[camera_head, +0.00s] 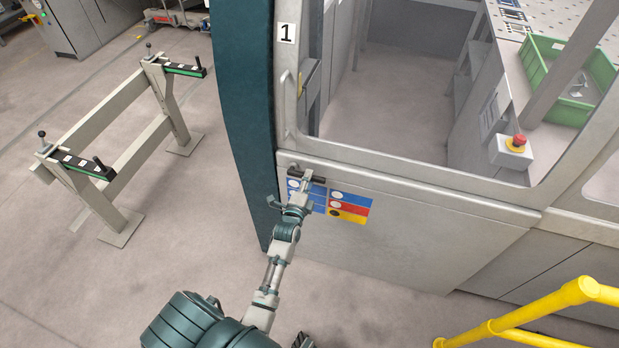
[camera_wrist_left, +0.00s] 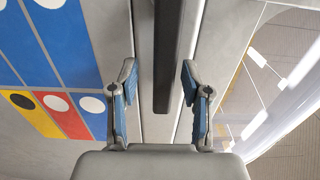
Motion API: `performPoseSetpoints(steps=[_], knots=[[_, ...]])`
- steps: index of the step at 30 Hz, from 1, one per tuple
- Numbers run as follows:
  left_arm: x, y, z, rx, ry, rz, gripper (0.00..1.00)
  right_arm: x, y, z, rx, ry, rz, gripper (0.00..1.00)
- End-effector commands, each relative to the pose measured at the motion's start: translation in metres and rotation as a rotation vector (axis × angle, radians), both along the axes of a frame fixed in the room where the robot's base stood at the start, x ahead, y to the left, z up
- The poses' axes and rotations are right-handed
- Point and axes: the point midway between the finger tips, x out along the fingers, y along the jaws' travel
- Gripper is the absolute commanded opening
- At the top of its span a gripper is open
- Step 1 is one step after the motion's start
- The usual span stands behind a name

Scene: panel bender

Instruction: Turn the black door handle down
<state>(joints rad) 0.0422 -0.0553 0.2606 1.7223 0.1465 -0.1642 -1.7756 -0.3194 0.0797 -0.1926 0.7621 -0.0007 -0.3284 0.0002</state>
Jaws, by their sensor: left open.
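The black door handle (camera_head: 319,179) is on the grey machine door, just below the window frame at the door's left side. In the left wrist view it is a long dark bar (camera_wrist_left: 165,60) running down between my fingers, with a gap on both sides. It looks roughly level in the head view. My left gripper (camera_head: 303,181) is at the handle and hides part of it. In the left wrist view its two fingers (camera_wrist_left: 160,95) are apart, one on each side of the bar, not closed on it.
Blue, red and yellow stickers (camera_head: 345,204) are beside the handle. A red emergency button (camera_head: 516,143) is at the right. A yellow railing (camera_head: 530,318) stands at the lower right. A beige rack (camera_head: 120,150) stands on the left, with open floor between it and the machine.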

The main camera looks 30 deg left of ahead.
Motion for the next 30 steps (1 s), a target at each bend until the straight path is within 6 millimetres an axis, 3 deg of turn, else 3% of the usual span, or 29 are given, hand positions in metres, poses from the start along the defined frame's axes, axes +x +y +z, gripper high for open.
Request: performPoseSetpoints(steps=[4, 13, 14, 18, 20, 30], knots=[[0.012, 0.001, 0.001, 0.002, -0.001, 0.000, 0.48, 0.004, 0.003, 0.001, 0.005, -0.008, -0.001, 0.40], [0.014, 0.004, 0.000, 0.000, 0.001, 0.000, 0.48, 0.002, -0.002, 0.001, -0.002, -0.003, 0.002, 0.40], [0.014, 0.004, 0.000, 0.000, 0.001, 0.000, 0.45, 0.002, -0.003, 0.001, -0.004, -0.003, 0.003, 0.40], [0.014, 0.005, -0.001, -0.001, 0.001, 0.000, 0.10, 0.001, -0.009, 0.001, -0.011, -0.001, 0.005, 0.40], [0.014, 0.005, -0.001, -0.002, 0.001, 0.000, 0.00, 0.001, -0.010, 0.001, -0.011, -0.001, 0.005, 0.40], [0.018, 0.005, -0.003, 0.010, 0.005, 0.003, 0.00, 0.003, -0.001, -0.001, -0.001, 0.002, 0.001, 0.40]])
